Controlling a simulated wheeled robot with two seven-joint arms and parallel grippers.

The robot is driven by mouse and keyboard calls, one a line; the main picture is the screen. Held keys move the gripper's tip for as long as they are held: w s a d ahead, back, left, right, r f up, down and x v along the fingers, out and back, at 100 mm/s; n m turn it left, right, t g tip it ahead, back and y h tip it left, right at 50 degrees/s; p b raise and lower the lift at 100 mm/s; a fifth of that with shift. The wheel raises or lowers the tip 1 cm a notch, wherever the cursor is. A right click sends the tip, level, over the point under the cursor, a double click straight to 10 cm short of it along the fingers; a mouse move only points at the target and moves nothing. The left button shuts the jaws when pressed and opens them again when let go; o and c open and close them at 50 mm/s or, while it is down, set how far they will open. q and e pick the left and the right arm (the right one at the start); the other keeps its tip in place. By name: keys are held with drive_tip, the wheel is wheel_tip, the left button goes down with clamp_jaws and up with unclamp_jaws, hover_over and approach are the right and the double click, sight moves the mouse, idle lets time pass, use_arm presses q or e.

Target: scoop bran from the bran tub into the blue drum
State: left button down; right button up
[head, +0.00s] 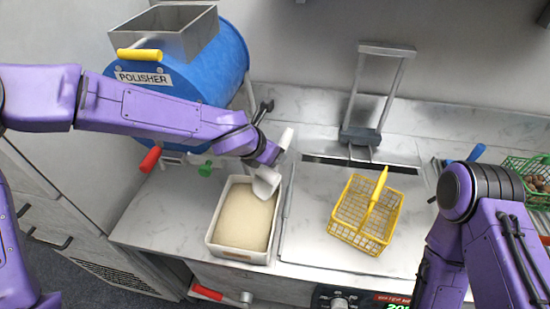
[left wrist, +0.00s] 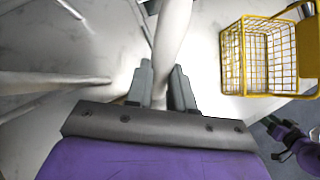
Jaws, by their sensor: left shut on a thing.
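The bran tub (head: 237,254) is a white rectangular box on the counter, holding pale tan bran (head: 243,222). The blue drum (head: 218,75), labelled POLISHER, stands behind it to the left, with an open grey metal hopper (head: 196,40) on top. My left gripper (head: 277,160) is shut on a white scoop (head: 266,184), whose bowl is over the tub's back right corner. The scoop's handle (left wrist: 173,42) runs between the fingers in the left wrist view. Whether the bowl holds bran is hidden. A small part of my right arm (left wrist: 299,147) shows there; its jaw state is unclear.
A yellow wire basket (head: 350,228) with a yellow handle sits right of the tub, on a pale panel. A metal frame (head: 361,135) stands behind it. A green basket (head: 527,170) of brown nuts is at the far right. A red handle (head: 150,159) projects below the drum.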

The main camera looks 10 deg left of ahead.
use_arm(q)
drive_tip(key=shift+s+a+f+b, duration=0.25)
drive_tip(key=shift+s+f+b, duration=0.2)
drive_tip(key=shift+s, duration=0.15)
drive_tip(key=shift+s+a+f+b, duration=0.2)
drive_tip(key=shift+s+f+b, duration=0.1)
drive_tip(key=shift+s+f, duration=0.25)
drive_tip(key=f, duration=0.1)
drive_tip(key=s+a+f+b, duration=0.1)
drive_tip(key=shift+s+f, duration=0.2)
drive_tip(key=shift+f, duration=0.1)
drive_tip(key=g+y+p, duration=0.1)
drive_tip(key=g+p, duration=0.1)
drive_tip(key=p, duration=0.2)
drive_tip(key=g+y+p, duration=0.2)
drive_tip(key=g+p, duration=0.1)
drive_tip(key=p, duration=0.1)
drive_tip(key=g+y+p, duration=0.2)
drive_tip(key=p, duration=0.1)
drive_tip(key=shift+s+a+r+g+p, duration=0.15)
drive_tip(key=shift+s+a+g+p, duration=0.15)
drive_tip(key=shift+s+g+p, duration=0.1)
drive_tip(key=shift+w+d+r+g+y, duration=0.15)
drive_tip(key=shift+d+r+g+y, duration=0.05)
drive_tip(key=shift+r+g+y, duration=0.2)
